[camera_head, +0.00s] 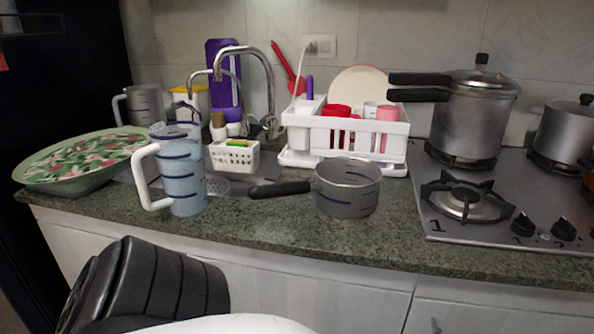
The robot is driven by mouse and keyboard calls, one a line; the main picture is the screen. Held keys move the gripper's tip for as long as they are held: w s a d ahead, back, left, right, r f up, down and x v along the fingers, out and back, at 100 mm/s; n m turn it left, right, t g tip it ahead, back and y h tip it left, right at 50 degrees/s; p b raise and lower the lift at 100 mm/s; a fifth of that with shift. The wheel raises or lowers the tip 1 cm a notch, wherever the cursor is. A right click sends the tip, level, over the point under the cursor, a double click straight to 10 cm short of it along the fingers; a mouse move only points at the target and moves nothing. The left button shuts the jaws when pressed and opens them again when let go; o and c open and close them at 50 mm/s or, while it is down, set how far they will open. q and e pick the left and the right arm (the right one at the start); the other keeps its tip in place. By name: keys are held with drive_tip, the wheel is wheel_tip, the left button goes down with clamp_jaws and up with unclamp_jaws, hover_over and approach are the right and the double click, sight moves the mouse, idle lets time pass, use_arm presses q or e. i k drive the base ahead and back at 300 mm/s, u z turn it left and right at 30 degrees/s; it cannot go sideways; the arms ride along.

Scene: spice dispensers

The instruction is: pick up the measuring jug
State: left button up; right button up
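The measuring jug (182,178) stands upright near the front left of the counter. It is pale blue and see-through, with dark level bands and a white handle (143,178) on its left side. Nothing touches it from my side. Neither of my grippers can be seen. Only a black, ribbed part of my own body and a white part show at the bottom, in front of the counter.
A green patterned bowl (62,178) sits left of the jug, and a grey jug (146,104) stands behind. Right of it are a saucepan (346,195) with its black handle (279,189) pointing left, a white dish rack (397,160) and a stove (500,232).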

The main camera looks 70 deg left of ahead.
sight(176, 147)
drive_tip(key=z, duration=0.7)
drive_tip(key=k, duration=1.75)
drive_tip(key=u, duration=0.3)
